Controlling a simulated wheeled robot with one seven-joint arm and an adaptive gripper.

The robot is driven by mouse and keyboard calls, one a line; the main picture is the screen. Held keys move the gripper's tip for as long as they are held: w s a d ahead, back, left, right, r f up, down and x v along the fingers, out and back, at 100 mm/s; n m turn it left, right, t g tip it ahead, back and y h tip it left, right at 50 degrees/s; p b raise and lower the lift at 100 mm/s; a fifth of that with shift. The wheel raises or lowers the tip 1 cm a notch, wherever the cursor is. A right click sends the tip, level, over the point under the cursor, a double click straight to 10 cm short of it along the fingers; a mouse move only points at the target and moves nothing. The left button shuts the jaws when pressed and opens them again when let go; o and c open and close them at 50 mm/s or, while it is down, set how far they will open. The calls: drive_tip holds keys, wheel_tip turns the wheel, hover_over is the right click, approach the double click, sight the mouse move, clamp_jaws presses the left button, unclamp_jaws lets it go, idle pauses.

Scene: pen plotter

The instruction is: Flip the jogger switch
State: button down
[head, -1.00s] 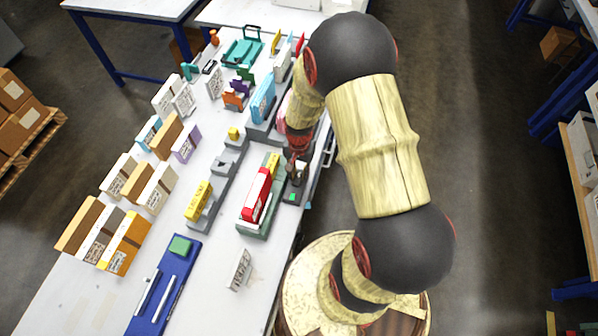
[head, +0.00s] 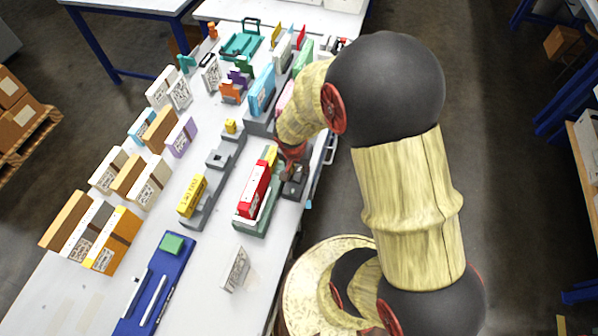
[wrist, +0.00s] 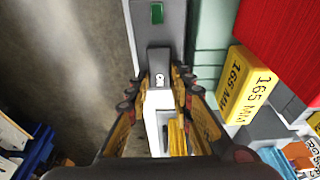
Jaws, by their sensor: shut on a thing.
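The jogger's dark grey switch box (head: 296,187) sits at the right edge of the white table in the head view. In the wrist view the box (wrist: 172,22) runs up the middle, with a dark green window (wrist: 157,13) near the top. A grey switch piece with a white "ON" mark (wrist: 159,80) stands between my fingertips. My gripper (wrist: 160,88) is shut on this switch piece, one finger on each side. In the head view my gripper (head: 291,160) is over the box and partly hides it.
A red block (head: 254,190) lies on a grey-green holder beside the box. A yellow "165 MM" block (wrist: 247,85) is close to my right finger. Light blue and pink upright pieces stand behind. Open floor lies right of the table.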

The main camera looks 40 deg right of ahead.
sight(296, 181)
idle(0.3)
drive_tip(key=c, duration=1.8)
unclamp_jaws()
drive_tip(key=shift+a, duration=0.1)
drive_tip(key=shift+c, duration=0.2)
drive_tip(key=v, duration=1.2)
drive_tip(key=shift+s, duration=0.15)
